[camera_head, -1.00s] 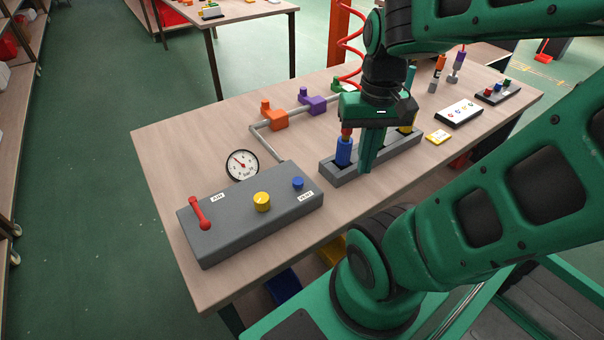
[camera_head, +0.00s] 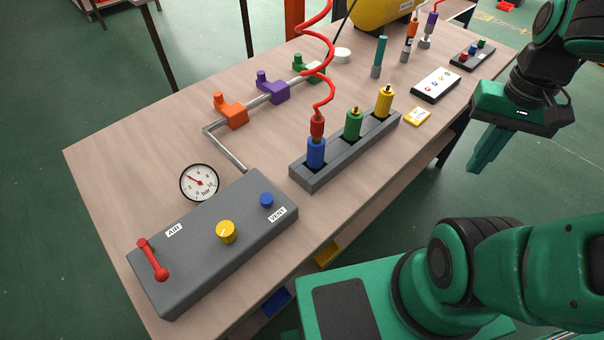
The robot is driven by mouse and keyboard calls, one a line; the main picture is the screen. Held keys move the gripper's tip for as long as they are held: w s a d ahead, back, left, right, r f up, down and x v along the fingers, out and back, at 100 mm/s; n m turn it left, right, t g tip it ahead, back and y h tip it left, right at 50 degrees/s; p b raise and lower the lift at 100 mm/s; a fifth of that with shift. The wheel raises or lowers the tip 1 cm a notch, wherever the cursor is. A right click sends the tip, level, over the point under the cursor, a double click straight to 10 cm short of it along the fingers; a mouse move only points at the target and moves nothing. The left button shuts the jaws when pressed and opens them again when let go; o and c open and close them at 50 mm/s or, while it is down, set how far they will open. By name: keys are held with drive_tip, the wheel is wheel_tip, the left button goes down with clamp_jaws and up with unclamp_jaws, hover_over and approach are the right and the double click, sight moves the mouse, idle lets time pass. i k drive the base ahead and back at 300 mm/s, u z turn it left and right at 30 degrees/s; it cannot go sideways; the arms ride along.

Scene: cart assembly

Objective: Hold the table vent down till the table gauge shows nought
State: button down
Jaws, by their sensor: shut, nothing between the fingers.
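The table vent is a small blue button (camera_head: 266,200) on a grey control box (camera_head: 215,250), beside a label reading VENT (camera_head: 277,214). Nothing touches the button. The table gauge (camera_head: 199,182) is a round white dial marked bar, behind the box. Its needle points up and to the left, to a low part of the scale; the exact reading is too small to tell. My gripper (camera_head: 476,166) is shut and empty, off the right side of the table edge, far from the vent.
A red lever (camera_head: 153,260) and a yellow knob (camera_head: 225,232) share the box. A grey rack (camera_head: 310,183) holds blue, green and yellow fittings; a red coupling (camera_head: 317,126) with a coiled red hose (camera_head: 318,95) sits on the blue one. Orange and purple valves line a pipe behind.

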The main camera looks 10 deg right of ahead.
sight(266, 199)
drive_tip(key=z, duration=0.7)
drive_tip(key=k, duration=2.2)
drive_tip(key=u, duration=1.05)
drive_tip(key=i, duration=1)
drive_tip(key=u, duration=0.05)
